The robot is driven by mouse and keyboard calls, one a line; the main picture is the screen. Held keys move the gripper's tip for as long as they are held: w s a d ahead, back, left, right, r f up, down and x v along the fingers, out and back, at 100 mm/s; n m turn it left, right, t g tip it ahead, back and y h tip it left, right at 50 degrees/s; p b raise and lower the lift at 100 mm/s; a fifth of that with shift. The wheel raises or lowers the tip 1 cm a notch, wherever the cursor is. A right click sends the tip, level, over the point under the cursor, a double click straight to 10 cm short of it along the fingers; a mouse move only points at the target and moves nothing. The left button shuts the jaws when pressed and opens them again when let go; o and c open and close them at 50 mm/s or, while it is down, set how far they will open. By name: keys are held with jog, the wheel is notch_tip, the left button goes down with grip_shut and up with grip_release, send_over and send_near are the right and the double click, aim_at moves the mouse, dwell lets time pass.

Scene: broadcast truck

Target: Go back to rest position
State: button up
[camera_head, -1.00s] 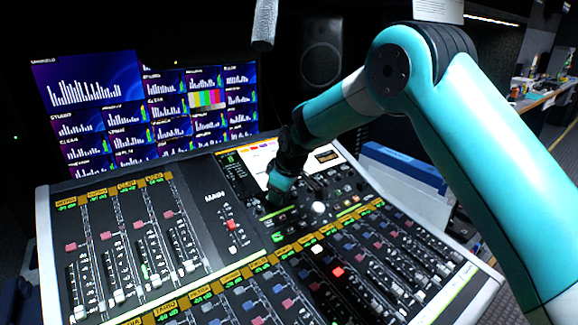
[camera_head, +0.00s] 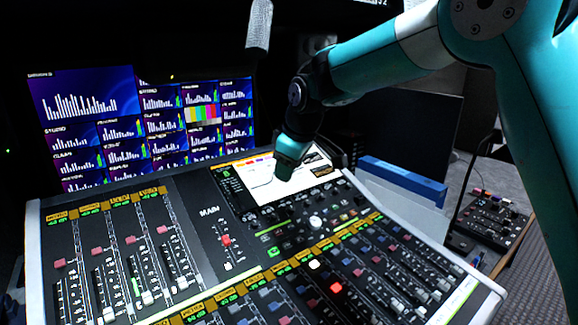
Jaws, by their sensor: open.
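My gripper (camera_head: 287,172) hangs at the end of my teal and black arm, in front of the mixing console's small bright screen (camera_head: 312,176). It points down and holds nothing that I can see. Its fingers are small and dark here, and their tips are hard to make out. The mixing console (camera_head: 190,252) fills the lower part of the view, with its faders, coloured caps and lit buttons. A white round knob (camera_head: 316,222) and a lit red button (camera_head: 336,287) show below the gripper.
A wall of monitors (camera_head: 150,125) stands behind the console. A grey microphone-like object (camera_head: 259,25) hangs above. A blue-edged box (camera_head: 403,180) and a smaller control panel (camera_head: 492,222) lie to the right. The space above the console's left half is clear.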

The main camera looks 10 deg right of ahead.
jog(key=s+m+g+y, duration=0.2)
jog(key=s+m+g, duration=0.1)
jog(key=s, duration=3.3)
jog(key=shift+r+g+p, duration=0.3)
jog(key=shift+g+p, duration=0.1)
jog(key=shift+g, duration=0.2)
